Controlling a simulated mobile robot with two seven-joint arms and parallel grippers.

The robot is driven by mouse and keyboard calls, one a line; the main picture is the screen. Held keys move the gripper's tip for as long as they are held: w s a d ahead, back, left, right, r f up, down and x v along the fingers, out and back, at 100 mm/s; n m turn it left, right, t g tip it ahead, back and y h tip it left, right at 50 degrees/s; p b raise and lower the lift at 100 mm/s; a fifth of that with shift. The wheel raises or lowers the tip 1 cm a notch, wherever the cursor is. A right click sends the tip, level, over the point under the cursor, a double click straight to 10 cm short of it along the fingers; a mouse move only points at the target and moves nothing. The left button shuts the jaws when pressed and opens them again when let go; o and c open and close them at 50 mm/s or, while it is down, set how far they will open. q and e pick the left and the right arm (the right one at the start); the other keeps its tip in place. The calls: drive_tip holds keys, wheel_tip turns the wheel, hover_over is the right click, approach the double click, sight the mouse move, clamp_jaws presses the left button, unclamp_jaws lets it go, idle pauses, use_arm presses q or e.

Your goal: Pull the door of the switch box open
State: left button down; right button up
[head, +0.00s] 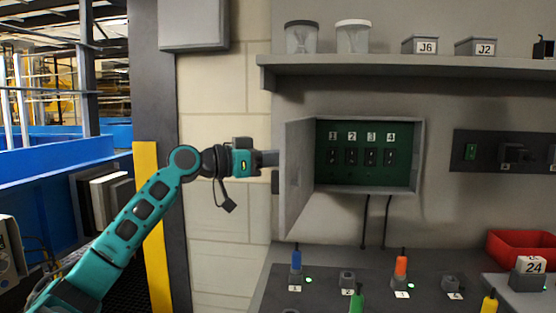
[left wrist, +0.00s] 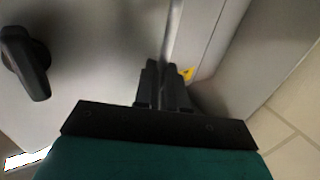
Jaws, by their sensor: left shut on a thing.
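The switch box (head: 420,150) is on the wall, and its door (head: 297,165) stands wide open, swung out to the left. Inside is a green panel with switches numbered 1 to 4. My left gripper (head: 270,159) is at the outer edge of the door in the head view. In the left wrist view my left gripper (left wrist: 164,85) is shut on the door's edge. The grey door face (left wrist: 95,50) with a dark handle (left wrist: 25,62) fills the left of that view. My right gripper is not in view.
A shelf (head: 420,65) with jars and labelled boxes J6 and J2 runs above the box. Below is a bench (head: 325,297) with coloured plugs and sockets. A red bin (head: 515,247) stands at the right. Two cables hang under the box.

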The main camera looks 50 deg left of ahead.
use_arm(q)
drive_tip(key=shift+w+a, duration=0.1)
drive_tip(key=shift+a, duration=0.15)
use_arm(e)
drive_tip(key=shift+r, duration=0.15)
use_arm(q)
drive_tip(key=c, duration=1.7)
unclamp_jaws()
drive_tip(key=shift+o, duration=1)
drive_tip(key=shift+w+f, duration=0.1)
drive_tip(key=shift+w, duration=0.2)
drive_tip(key=o, duration=0.3)
drive_tip(key=shift+w+d+f, duration=0.1)
drive_tip(key=shift+f, duration=0.1)
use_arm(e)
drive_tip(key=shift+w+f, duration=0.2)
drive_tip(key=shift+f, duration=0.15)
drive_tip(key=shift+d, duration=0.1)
use_arm(q)
drive_tip(key=b+v, duration=0.2)
drive_tip(key=v, duration=1.1)
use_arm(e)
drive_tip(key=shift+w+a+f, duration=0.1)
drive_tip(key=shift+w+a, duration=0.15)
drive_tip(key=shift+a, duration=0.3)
